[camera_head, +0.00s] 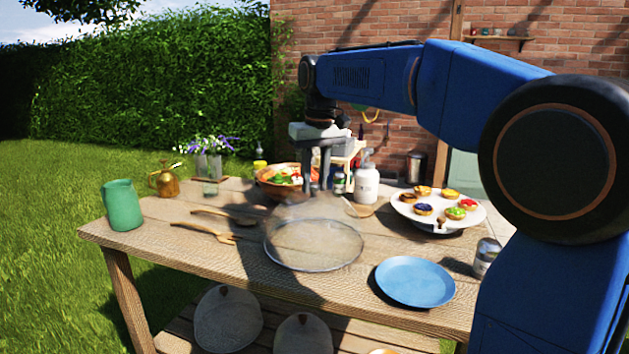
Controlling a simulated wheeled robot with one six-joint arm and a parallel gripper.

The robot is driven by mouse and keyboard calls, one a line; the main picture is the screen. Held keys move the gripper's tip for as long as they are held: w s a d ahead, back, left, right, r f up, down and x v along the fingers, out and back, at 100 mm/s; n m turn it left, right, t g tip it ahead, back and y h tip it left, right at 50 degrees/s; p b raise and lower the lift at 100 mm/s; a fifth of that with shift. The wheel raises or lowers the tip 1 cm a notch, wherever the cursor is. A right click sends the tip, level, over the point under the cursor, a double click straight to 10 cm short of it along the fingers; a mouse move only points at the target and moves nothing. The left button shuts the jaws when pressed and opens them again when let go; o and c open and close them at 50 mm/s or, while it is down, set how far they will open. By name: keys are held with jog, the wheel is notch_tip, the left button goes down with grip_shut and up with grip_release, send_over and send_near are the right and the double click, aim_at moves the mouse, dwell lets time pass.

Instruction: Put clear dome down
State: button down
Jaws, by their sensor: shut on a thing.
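The clear dome (314,240) is a see-through cover with a round rim, at the middle of the wooden table (170,232). My gripper (318,190) points down and is shut on the top of the dome. The grip point itself is small and partly blurred. The dome looks upright. Its rim appears at or close to the tabletop; I cannot tell whether it touches. The white stand (400,206) with several small coloured tarts is to the right of the dome, uncovered.
A blue plate (415,281) lies right of the dome, with a can (486,257) beyond it. Wooden utensils (205,231) and a green pitcher (122,205) are on the left. A salad bowl (272,188) and a white pump bottle (367,182) stand behind.

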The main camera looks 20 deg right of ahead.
jog(key=c, duration=1.4)
grip_release()
jog(key=shift+f, duration=0.1)
notch_tip(320, 180, up, 12)
jog(key=s, duration=0.1)
jog(key=shift+s, duration=0.4)
jog(key=shift+d, duration=0.1)
